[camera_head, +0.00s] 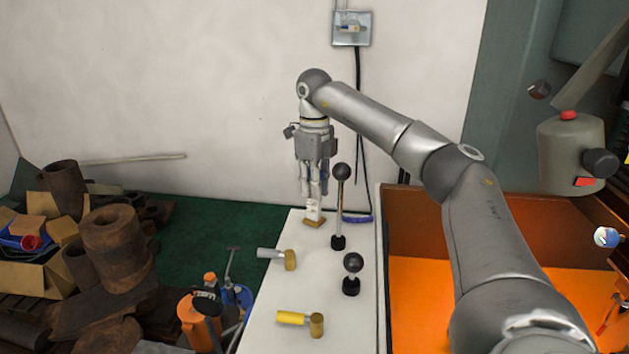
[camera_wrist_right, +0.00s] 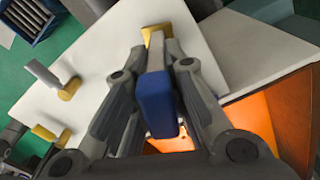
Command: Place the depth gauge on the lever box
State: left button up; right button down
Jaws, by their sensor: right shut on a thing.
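My right gripper (camera_head: 313,193) points straight down over the white top (camera_head: 285,270) that carries ball-knobbed levers, which I take as the lever box. It is shut on an upright tool, which I take as the depth gauge; its blue body (camera_wrist_right: 157,103) shows between the fingers in the right wrist view. The tool's brass-coloured lower end (camera_head: 314,222) is at or just above the white top, near its far left part; I cannot tell whether it touches. The fingers hide much of the tool. My left gripper is not in view.
A tall ball-knobbed lever (camera_head: 341,200) stands just right of the gripper, and a short one (camera_head: 352,265) is nearer. A silver-handled brass-ended tool (camera_head: 280,257) and a yellow-handled one (camera_head: 301,321) lie on the white top. An orange bin (camera_head: 425,290) is at right.

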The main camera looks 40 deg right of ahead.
jog(key=shift+a, duration=0.1)
jog(key=shift+f, duration=0.2)
jog(key=c, duration=1.4)
grip_release()
